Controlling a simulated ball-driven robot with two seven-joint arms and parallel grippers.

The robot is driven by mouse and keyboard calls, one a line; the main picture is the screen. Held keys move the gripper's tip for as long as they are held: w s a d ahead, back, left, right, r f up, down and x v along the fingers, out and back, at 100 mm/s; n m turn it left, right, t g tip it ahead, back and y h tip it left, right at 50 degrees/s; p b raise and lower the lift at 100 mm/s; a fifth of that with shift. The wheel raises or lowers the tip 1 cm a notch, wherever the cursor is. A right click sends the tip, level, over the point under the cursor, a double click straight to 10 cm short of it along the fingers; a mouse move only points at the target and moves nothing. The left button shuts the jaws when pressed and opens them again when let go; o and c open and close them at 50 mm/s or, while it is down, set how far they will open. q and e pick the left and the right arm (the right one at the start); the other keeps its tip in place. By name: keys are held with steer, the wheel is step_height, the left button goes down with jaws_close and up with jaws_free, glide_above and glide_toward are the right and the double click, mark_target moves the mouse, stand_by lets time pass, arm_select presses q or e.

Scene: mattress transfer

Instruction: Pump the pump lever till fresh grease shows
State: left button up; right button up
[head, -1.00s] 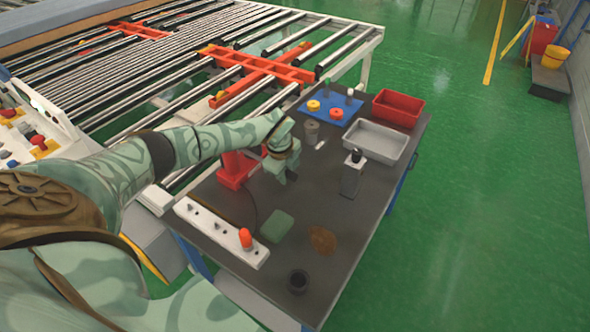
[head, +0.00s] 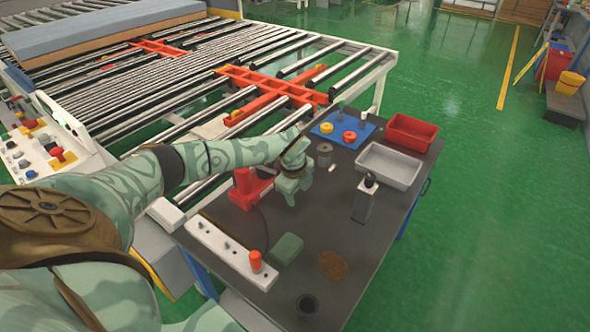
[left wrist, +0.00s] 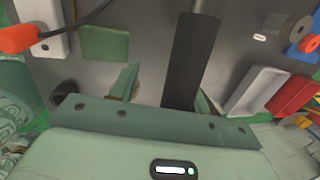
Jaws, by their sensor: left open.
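The red pump (head: 248,188) stands on the dark workbench, left of my left gripper (head: 292,190), which partly hides it. In the left wrist view, a dark bar (left wrist: 191,60), apparently the pump lever's grip, runs down between the two fingers of my left gripper (left wrist: 163,88). The fingers are open, with a clear gap on the left of the bar. The right finger is mostly hidden behind it, so I cannot tell whether it touches. I cannot make out fresh grease at the pump. My right gripper is not in view.
The workbench (head: 385,226) also holds a white strip with an orange cap (head: 255,261), a green pad (head: 286,249), a brown patch (head: 332,265), a dark cup (head: 307,304), a bottle (head: 364,200), a grey tray (head: 390,166) and a red bin (head: 412,133). A roller conveyor (head: 200,95) lies behind.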

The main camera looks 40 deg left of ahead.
arm_select(q)
steer(key=s+a+r+p, duration=0.1)
steer(key=r+p, duration=0.3)
steer(key=r, duration=0.6)
steer(key=s+a+r+p, duration=0.2)
steer(key=r+p, duration=0.3)
steer(key=r, duration=0.5)
steer(key=s+a+r+p, duration=0.2)
steer(key=r+p, duration=0.3)
steer(key=r, duration=0.5)
steer(key=shift+s+a, duration=0.25)
steer(key=shift+s, duration=0.65)
steer(key=shift+r, duration=0.1)
